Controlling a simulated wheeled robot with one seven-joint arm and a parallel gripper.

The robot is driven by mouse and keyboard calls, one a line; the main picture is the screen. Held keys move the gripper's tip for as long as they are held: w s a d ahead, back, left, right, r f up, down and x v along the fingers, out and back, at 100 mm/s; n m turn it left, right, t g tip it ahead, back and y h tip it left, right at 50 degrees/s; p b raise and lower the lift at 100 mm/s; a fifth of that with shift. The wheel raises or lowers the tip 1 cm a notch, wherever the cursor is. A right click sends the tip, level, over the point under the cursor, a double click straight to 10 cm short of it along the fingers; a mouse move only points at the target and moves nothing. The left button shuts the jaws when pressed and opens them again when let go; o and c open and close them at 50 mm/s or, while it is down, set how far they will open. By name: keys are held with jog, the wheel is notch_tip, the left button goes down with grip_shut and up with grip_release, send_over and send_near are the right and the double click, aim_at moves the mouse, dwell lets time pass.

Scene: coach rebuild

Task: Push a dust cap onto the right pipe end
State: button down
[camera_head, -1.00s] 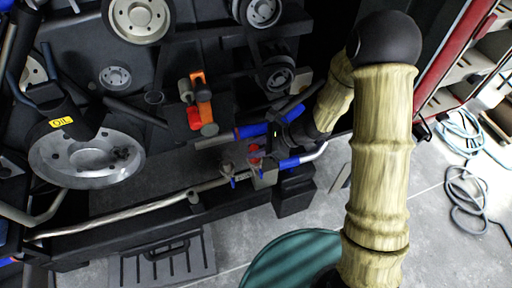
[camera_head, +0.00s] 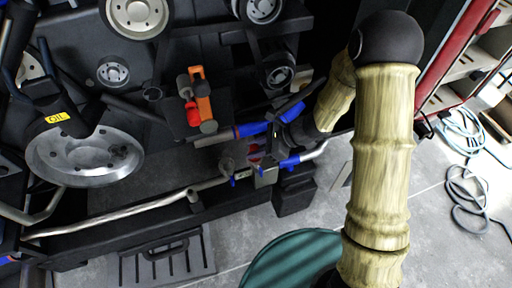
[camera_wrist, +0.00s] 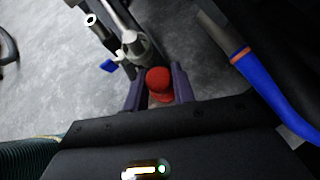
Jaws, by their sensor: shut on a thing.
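My gripper (camera_wrist: 158,87) is shut on a red dust cap (camera_wrist: 158,80), held between its two dark fingers in the wrist view. In the head view, the gripper (camera_head: 256,158) and cap (camera_head: 255,151) are small and partly hidden by my arm. A grey pipe fitting (camera_wrist: 134,45) lies just beyond the cap, up and left in the wrist view. It also shows left of my gripper in the head view (camera_head: 227,164). I cannot tell whether cap and fitting touch. A long silver pipe (camera_head: 120,214) runs left from near this fitting.
An orange block (camera_head: 203,106) with red parts stands on a dark ledge behind. A blue-sleeved pipe (camera_wrist: 262,86) passes close on the right in the wrist view.

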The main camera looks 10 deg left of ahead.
jog(key=shift+f+b, duration=0.55)
jog(key=shift+b, duration=0.05)
jog(key=c, duration=0.7)
grip_release()
jog(key=shift+r, duration=0.1)
jog(key=p+v, duration=0.5)
jog(key=v, duration=0.3)
dwell(0.5)
jog(key=p+v, duration=0.2)
jog(key=v, duration=1.5)
jog(key=shift+w+r, duration=0.1)
jog(key=shift+r, duration=0.05)
